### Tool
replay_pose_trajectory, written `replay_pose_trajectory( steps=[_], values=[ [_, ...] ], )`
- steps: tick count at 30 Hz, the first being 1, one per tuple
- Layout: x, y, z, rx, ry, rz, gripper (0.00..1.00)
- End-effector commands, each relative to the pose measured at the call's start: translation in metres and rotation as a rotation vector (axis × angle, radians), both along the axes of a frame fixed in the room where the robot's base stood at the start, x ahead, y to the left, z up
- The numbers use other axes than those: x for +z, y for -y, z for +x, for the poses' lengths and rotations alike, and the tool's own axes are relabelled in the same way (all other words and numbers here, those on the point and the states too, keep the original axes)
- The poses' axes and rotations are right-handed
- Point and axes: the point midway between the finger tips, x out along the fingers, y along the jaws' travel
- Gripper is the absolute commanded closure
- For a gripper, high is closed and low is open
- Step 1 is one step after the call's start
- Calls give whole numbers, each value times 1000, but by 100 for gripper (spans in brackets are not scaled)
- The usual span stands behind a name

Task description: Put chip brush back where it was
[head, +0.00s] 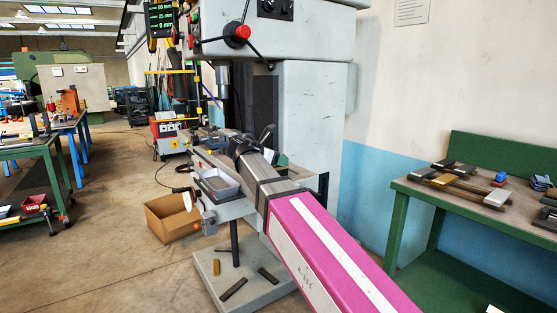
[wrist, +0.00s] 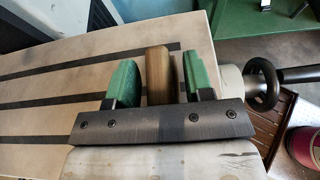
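In the wrist view a flat wooden piece (wrist: 158,75), which looks like the chip brush's handle, stands between the green fingers of my gripper (wrist: 160,80). A gap shows on both sides of it, so the fingers are apart and do not visibly press on it. The brush's bristles are not seen. The slotted machine table (wrist: 60,100) lies behind and below the fingers. In the head view my gripper (head: 280,160) is at the drilling machine's table, mostly hidden behind my arm, and I cannot make out the brush there.
A grey tray (head: 220,187) is at the machine table's near side. A cardboard box (head: 172,217) stands on the floor to the left. The drill's column (head: 308,120) rises behind. A green workbench (head: 440,200) with metal parts is at the right. The floor at the left is open.

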Motion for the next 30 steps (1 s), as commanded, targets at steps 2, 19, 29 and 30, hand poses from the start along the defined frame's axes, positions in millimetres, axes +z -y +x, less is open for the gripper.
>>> replay_pose_trajectory(
  steps=[2,19,29,30],
  values=[
    [0,0,0,0,0,0,39],
    [17,-29,-19,3,1,1,39],
    [41,-76,-51,1,0,0,39],
    [43,-80,-53,1,0,0,39]
  ],
)
